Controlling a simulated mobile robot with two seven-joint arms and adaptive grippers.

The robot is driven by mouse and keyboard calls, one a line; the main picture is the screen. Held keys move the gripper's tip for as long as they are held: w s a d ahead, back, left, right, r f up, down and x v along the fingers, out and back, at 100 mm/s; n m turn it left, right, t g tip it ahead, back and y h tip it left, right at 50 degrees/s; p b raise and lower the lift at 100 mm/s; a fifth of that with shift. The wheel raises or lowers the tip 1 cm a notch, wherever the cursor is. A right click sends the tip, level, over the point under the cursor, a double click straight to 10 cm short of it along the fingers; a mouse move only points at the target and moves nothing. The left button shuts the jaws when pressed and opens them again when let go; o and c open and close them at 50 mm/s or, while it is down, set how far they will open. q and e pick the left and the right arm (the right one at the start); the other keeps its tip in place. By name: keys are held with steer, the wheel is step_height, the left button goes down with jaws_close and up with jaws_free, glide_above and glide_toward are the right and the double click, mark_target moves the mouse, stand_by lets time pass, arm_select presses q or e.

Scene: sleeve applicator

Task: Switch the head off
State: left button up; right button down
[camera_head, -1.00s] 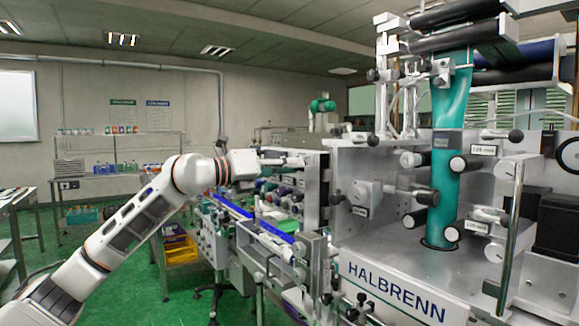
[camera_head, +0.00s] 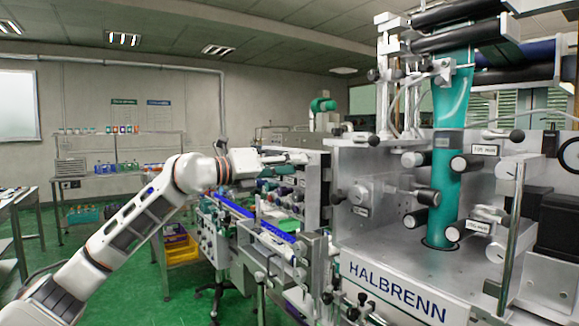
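The sleeve applicator head is the large grey machine at the right, with the HALBRENN label (camera_head: 398,290) on its front. A green sleeve film (camera_head: 446,190) runs down through its rollers. I cannot pick out which control is the head's switch. My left gripper (camera_head: 292,158) is at the end of my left arm, beside the upper left edge of the machine's grey side panel (camera_head: 312,185). It is small and seen from the side, so I cannot tell if it is open or touching the panel. My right gripper is not in view.
A conveyor with a blue rail (camera_head: 235,207) runs below and beyond my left gripper. A shelf with bottles (camera_head: 120,150) stands against the back wall. A yellow crate (camera_head: 180,250) sits low behind my arm. The green floor at left has free room.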

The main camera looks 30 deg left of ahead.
arm_select(q)
steer(key=shift+s, duration=0.1)
steer(key=v, duration=1.1)
steer(key=shift+s+a, duration=0.15)
steer(key=shift+s, duration=0.25)
stand_by(0.3)
stand_by(0.5)
